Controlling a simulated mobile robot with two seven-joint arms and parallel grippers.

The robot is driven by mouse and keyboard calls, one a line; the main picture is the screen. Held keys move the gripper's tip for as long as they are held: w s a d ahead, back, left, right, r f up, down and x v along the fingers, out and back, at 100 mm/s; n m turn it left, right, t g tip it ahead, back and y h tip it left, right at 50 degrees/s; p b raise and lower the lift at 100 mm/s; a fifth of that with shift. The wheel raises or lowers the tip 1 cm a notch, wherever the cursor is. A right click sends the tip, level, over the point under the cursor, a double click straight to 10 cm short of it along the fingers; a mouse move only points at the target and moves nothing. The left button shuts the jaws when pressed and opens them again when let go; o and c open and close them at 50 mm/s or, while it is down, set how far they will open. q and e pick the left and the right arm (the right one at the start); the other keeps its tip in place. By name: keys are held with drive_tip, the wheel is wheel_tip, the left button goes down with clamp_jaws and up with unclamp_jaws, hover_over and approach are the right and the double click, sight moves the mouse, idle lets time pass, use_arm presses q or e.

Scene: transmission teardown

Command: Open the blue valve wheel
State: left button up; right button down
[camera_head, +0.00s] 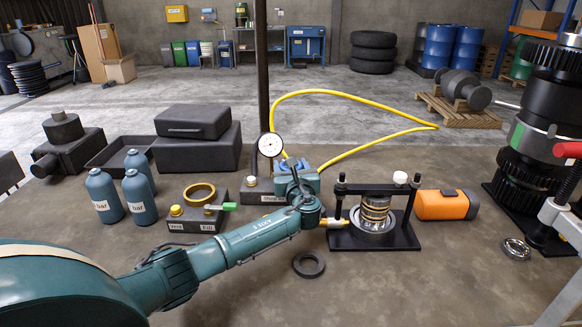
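My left arm comes in from the lower left. Its gripper (289,166) is at a labelled dark base (249,196) that carries a round dial gauge (271,145). A small blue part (287,162), possibly the blue valve wheel, shows at the gripper, just right of the gauge. The gripper and wrist cover most of it, so I cannot tell whether the fingers touch it or are open or shut. A yellow hose (345,96) loops behind the wrist toward the back right. My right gripper is not in view.
A black press frame (391,238) holding a ringed stack stands right of the wrist. A station with a green lever (221,207) and blue-grey bottles (140,200) are left. A dark post (262,70) rises behind. An orange case (447,205) and black ring (309,265) lie nearby.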

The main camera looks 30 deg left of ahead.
use_arm(q)
drive_tip(key=shift+n+g+y, duration=0.7)
drive_tip(key=shift+g+y, duration=0.1)
drive_tip(key=shift+g, duration=0.3)
drive_tip(key=shift+r, duration=0.1)
drive_tip(key=o, duration=1)
wheel_tip(320, 180, up, 10)
drive_tip(key=shift+b, duration=0.35)
